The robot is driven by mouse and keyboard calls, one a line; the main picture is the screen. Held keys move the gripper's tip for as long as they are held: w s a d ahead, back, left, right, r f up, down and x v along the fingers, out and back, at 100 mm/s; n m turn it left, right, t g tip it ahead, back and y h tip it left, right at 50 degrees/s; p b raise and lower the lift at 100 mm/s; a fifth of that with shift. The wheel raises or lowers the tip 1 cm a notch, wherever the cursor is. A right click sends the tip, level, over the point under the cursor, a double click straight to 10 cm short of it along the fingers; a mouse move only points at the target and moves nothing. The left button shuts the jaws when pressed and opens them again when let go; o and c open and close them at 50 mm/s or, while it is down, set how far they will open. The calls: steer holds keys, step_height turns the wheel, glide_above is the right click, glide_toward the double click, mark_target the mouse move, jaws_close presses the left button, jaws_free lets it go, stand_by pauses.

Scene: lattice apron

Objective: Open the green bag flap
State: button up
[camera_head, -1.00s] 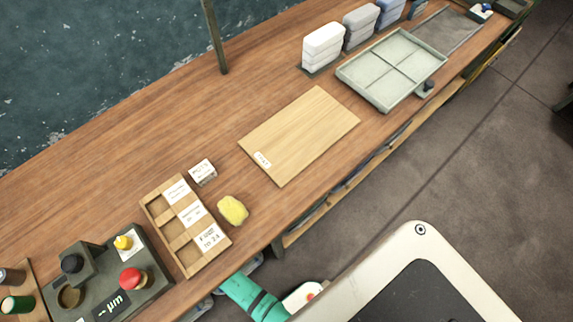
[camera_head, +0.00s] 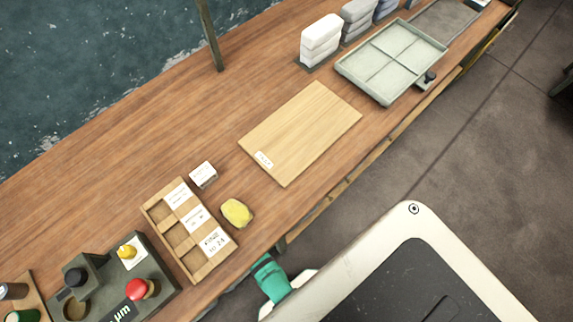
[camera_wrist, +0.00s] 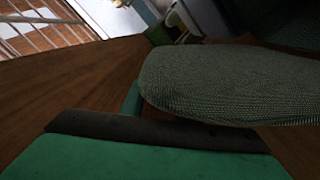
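A grey-green, coarsely woven fabric piece with a rounded end (camera_wrist: 230,85) fills the right of the wrist view, very close to the camera. It looks like part of the green bag, but I cannot tell flap from body. My gripper (camera_wrist: 150,128) shows as a broad green part with a dark strip along the bottom, with a thin green part behind it. The fabric is right above the dark strip; whether they touch is unclear. The gripper's opening is not readable. In the head view, no bag shows; only a green piece of my arm shows at the bottom, below the counter edge.
Open floor (camera_head: 470,150) lies right of the counter.

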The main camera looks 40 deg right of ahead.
steer(key=shift+w+d, duration=0.4)
steer(key=shift+d, duration=0.4)
steer(key=shift+w+t, duration=0.15)
steer(key=shift+t, duration=0.15)
steer(key=c, duration=0.6)
jaws_close()
steer(key=shift+d, duration=0.1)
